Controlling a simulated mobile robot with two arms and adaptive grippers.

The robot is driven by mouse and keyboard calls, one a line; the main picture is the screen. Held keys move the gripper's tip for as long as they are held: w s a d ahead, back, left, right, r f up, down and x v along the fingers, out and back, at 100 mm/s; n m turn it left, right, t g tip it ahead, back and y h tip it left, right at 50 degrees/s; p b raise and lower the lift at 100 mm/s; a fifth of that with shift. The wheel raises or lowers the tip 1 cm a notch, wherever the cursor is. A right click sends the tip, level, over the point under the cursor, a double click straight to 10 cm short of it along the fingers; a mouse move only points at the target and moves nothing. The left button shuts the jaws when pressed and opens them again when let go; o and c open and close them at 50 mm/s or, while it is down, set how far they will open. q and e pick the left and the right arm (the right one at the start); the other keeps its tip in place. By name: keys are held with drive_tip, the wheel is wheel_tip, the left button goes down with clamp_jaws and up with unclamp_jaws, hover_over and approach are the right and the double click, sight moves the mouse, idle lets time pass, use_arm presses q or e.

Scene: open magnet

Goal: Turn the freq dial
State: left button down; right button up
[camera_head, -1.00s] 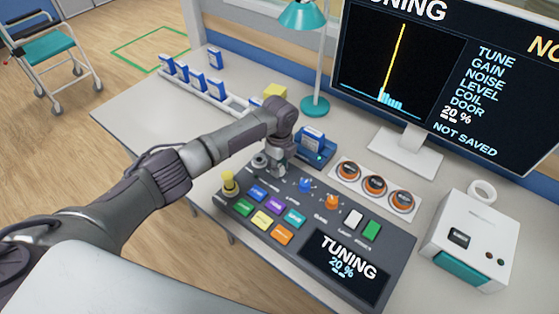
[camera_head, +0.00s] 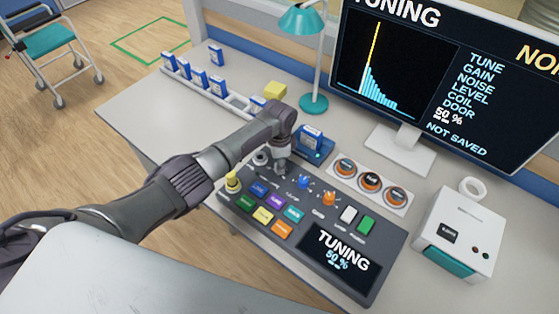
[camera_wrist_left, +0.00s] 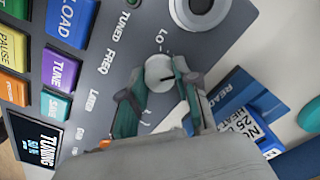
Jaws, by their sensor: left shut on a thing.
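The freq dial (camera_wrist_left: 160,72) is a round light-grey knob with a dark mark, next to the FREQ label on the dark control panel (camera_head: 357,290). My left gripper (camera_wrist_left: 160,90) is shut on it, one teal-padded finger on each side in the left wrist view. In the head view my left gripper (camera_head: 280,168) points down at the panel's upper left and mostly hides the dial. The panel display (camera_head: 341,254) reads TUNING 50 %. The large monitor (camera_head: 450,80) shows a yellow line, blue bars and 50 %. My right gripper is not in view.
A grey knob (camera_head: 261,158) lies just left of the gripper, and a yellow knob (camera_head: 232,182) at the panel's left end. A blue card reader (camera_head: 316,150) stands close behind.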

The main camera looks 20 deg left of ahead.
use_arm(q)
drive_tip(key=shift+n, duration=0.6)
drive_tip(key=shift+w, duration=0.1)
drive_tip(key=c, duration=0.8)
unclamp_jaws()
drive_tip(key=shift+c, duration=0.2)
drive_tip(key=shift+r, duration=0.1)
wheel_tip(320, 180, up, 12)
